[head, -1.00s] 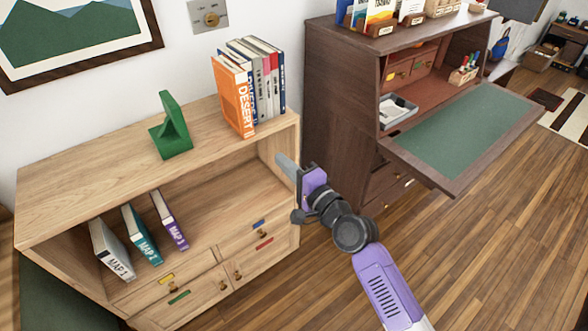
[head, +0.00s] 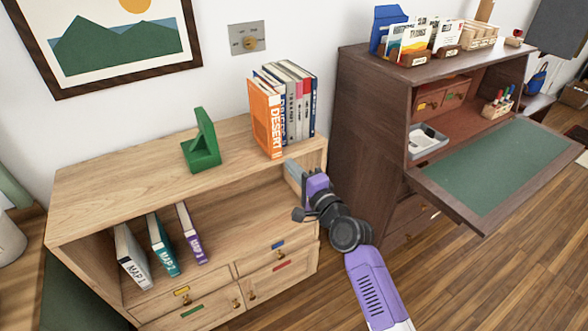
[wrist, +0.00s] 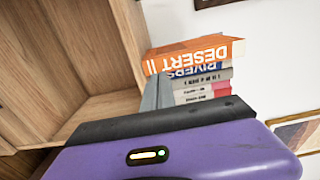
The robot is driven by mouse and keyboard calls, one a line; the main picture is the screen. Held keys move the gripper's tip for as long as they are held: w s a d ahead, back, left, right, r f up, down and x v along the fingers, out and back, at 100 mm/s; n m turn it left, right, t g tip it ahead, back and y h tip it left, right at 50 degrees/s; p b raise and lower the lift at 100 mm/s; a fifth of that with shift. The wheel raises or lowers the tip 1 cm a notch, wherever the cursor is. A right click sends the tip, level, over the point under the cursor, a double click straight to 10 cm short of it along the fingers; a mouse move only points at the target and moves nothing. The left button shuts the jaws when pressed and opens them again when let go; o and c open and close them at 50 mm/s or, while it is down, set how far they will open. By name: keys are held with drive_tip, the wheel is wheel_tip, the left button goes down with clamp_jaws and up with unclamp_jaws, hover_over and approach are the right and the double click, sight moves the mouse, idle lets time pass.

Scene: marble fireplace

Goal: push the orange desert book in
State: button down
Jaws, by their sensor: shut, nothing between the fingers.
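The orange desert book (head: 265,122) stands upright at the left end of a book row on top of the light wooden cabinet (head: 140,170). Its spine sticks out in front of the blue rivers book (head: 284,115) beside it. In the wrist view the orange book (wrist: 195,52) shows sideways, with its title readable. My gripper (head: 291,170) is shut and empty, just below and in front of the orange book, near the cabinet's top front edge. Its grey fingers also show in the wrist view (wrist: 156,95), close to the book; I cannot tell whether they touch.
A green bookend-like object (head: 202,150) stands left of the row, with bare top between. Map books (head: 162,245) lean in the open shelf below. A dark desk with a lowered green flap (head: 490,165) is at the right.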

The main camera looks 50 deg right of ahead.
sight(277, 150)
drive_tip(key=shift+x, duration=1.25)
drive_tip(key=shift+w+d, duration=0.1)
drive_tip(key=shift+w, duration=0.2)
drive_tip(key=shift+w+d+b, duration=0.1)
drive_tip(key=shift+w+b, duration=0.2)
drive_tip(key=shift+w, duration=0.05)
drive_tip(key=shift+w+d, duration=0.1)
drive_tip(key=shift+w, duration=0.2)
drive_tip(key=shift+w+d, duration=0.15)
drive_tip(key=shift+w, duration=0.5)
drive_tip(key=shift+w+d+b, duration=0.1)
drive_tip(key=shift+w+b, duration=0.2)
drive_tip(key=shift+w, duration=0.05)
drive_tip(key=shift+w+d, duration=0.1)
drive_tip(key=shift+w, duration=0.2)
drive_tip(key=shift+w+d, duration=0.1)
drive_tip(key=shift+w, duration=0.25)
drive_tip(key=shift+w+d+b, duration=0.1)
drive_tip(key=shift+w+b, duration=0.2)
